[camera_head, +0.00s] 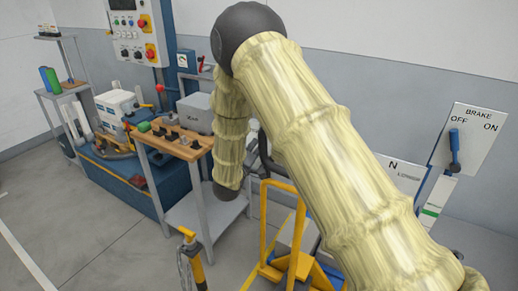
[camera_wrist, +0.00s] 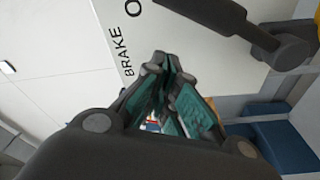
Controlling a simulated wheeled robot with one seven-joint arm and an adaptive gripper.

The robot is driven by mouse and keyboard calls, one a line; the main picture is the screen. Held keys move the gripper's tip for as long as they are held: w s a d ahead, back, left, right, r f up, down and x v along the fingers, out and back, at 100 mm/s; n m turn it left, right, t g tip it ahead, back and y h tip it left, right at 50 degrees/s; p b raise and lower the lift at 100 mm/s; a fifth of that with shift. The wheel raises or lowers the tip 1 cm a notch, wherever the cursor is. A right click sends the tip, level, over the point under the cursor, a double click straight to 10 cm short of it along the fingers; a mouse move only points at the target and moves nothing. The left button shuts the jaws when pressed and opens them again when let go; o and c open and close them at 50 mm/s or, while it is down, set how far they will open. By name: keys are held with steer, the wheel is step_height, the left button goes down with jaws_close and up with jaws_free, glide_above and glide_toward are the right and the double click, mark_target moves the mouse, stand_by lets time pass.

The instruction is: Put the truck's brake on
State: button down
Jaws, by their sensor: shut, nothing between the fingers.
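My gripper (camera_wrist: 165,65) is in the wrist view, its fingers closed together with nothing between them. In front of it is a white board (camera_wrist: 185,45) with the sideways word BRAKE and an O beside it. A dark lever (camera_wrist: 200,12) crosses the board above the fingertips, slanting from a pivot at right to the upper left; the gripper looks apart from it. In the head view my arm covers much of the yellow truck frame (camera_head: 302,235) and a white board (camera_head: 407,171) showing only an N. My gripper cannot be made out there.
At right another board (camera_head: 480,125) reads BRAKE, OFF, ON, with a blue lever (camera_head: 454,150). A wood-topped bench (camera_head: 170,148) and a blue machine base (camera_head: 115,170) stand at left. The left floor is clear.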

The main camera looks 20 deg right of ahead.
steer(key=b+v, duration=0.1)
steer(key=v, duration=0.8)
steer(key=shift+b, duration=0.35)
steer(key=shift+a+f, duration=0.1)
